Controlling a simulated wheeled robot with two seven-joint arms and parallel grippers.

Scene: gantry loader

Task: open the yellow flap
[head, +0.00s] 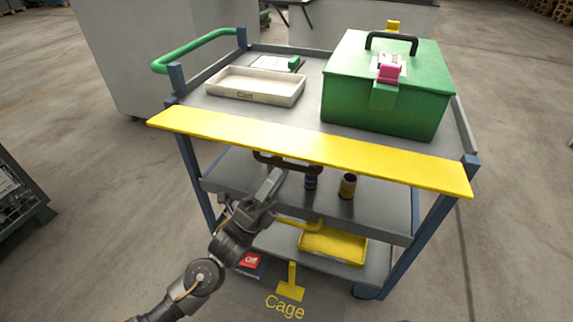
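The yellow flap (310,148) is a long flat board along the near edge of the cart's top, between the two front posts. A dark handle (290,164) shows just below its lower edge, left of the middle. My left gripper (274,180) reaches up from below, with its fingertips close under the handle. I cannot tell whether the fingers touch the handle, or whether they are open or shut. My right gripper is not in view.
On the cart's top (304,103) stand a white tray (256,97) and a green box (345,105) with a pink latch. Small cans (348,187) stand on the middle shelf. A yellow tray (332,256) is on the bottom shelf. Bare floor lies right of the cart.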

